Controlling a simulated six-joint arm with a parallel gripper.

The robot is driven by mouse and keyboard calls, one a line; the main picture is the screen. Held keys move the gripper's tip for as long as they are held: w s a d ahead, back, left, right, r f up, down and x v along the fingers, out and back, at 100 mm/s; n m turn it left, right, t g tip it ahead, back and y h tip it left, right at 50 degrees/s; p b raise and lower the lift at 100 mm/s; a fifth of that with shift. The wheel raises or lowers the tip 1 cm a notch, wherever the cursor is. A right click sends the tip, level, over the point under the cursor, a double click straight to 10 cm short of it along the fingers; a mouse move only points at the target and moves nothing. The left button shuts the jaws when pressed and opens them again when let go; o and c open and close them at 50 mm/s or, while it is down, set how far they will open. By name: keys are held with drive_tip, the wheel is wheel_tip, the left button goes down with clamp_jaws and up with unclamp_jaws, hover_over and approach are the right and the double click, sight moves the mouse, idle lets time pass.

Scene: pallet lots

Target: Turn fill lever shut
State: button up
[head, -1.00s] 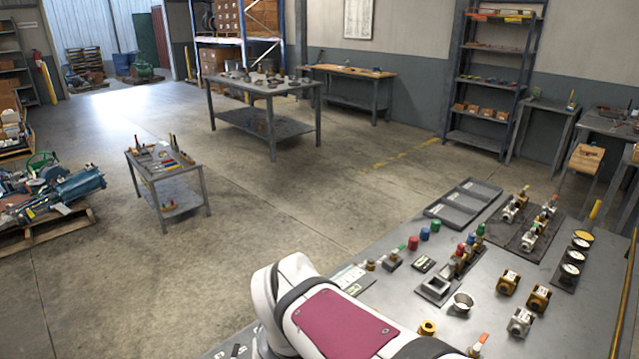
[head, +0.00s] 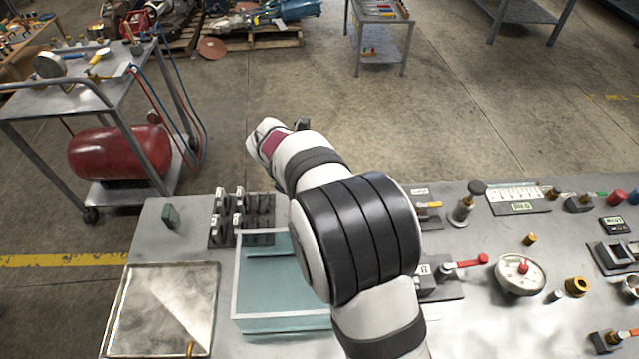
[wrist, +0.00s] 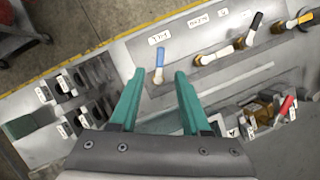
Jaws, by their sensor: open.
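My gripper (wrist: 160,78) shows in the wrist view with its two teal fingers apart and nothing between them. A blue-handled lever (wrist: 159,62) stands just beyond the gap between the fingertips, apart from them. A small label (wrist: 158,38) lies above it, too small to read surely as the fill label. To its right on the same strip are a white-handled lever (wrist: 226,50), a black-handled lever (wrist: 254,27) and a yellow-handled lever (wrist: 300,20). In the head view my arm hides the gripper and I cannot pick out the blue lever.
A red-handled valve (wrist: 287,106) sits among brass fittings at the wrist view's right. Black clips (wrist: 68,86) stand at its left. In the head view a teal-walled tray (head: 238,290), a metal tray (head: 125,310) and a gauge (head: 520,274) occupy the bench.

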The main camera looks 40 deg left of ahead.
drive_tip(key=x, duration=0.6)
drive_tip(key=shift+w+f, duration=0.15)
drive_tip(key=shift+f, duration=0.15)
drive_tip(key=shift+c, duration=0.4)
clamp_jaws()
